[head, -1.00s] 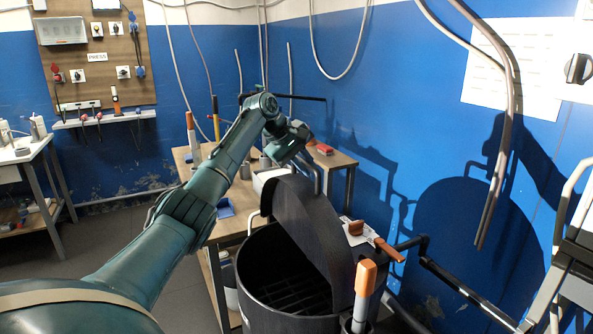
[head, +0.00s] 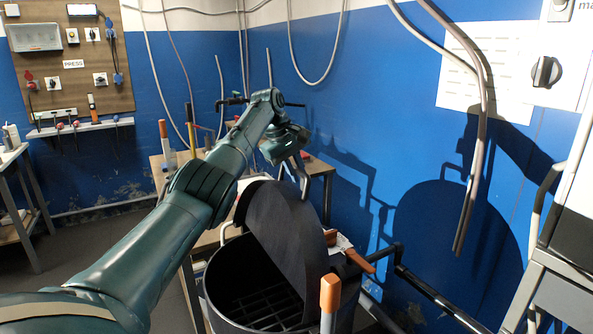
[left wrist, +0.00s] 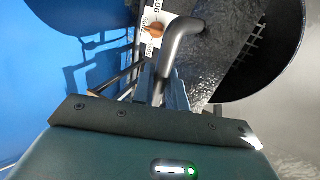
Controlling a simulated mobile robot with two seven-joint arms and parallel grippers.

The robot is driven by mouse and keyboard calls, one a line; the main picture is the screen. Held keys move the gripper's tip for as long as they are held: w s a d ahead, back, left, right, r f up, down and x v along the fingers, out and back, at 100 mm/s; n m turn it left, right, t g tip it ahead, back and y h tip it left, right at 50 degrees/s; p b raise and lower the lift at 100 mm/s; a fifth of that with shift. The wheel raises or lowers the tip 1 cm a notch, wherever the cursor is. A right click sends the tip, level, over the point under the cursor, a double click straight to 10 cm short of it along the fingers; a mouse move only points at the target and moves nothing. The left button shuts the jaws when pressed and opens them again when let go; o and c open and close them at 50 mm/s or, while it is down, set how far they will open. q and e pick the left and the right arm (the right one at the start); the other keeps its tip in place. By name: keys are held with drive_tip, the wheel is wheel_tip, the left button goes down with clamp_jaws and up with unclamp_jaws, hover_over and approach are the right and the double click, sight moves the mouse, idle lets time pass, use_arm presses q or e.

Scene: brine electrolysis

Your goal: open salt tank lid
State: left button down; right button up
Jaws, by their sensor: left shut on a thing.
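The black round salt tank (head: 210,299) stands open at the lower middle of the head view. Dark grid bars show inside it. Its black lid (head: 282,232) is raised and tilted steeply above the mouth, toward the wall side. My left gripper (head: 300,160) is above the lid's upper edge, shut on the grey lid handle (head: 304,178). In the left wrist view, the bent grey handle (left wrist: 182,42) runs down between the gripper's fingers (left wrist: 163,88). My right gripper is not in view.
An orange-capped post (head: 330,293) stands at the tank's near right side. A white marked card (left wrist: 155,24) with a brown-orange piece is beside the handle. A wooden table (head: 205,240) stands behind the tank. The blue wall (head: 390,110) bounds the right side.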

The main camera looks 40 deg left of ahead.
use_arm(q)
drive_tip(key=shift+f, duration=0.15)
drive_tip(key=c, duration=1.5)
unclamp_jaws()
drive_tip(key=shift+r, duration=0.25)
drive_tip(key=v, duration=1.3)
drive_tip(key=shift+b, duration=0.35)
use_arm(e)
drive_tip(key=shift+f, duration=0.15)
use_arm(q)
drive_tip(key=shift+f, duration=0.1)
drive_tip(key=shift+s, duration=0.1)
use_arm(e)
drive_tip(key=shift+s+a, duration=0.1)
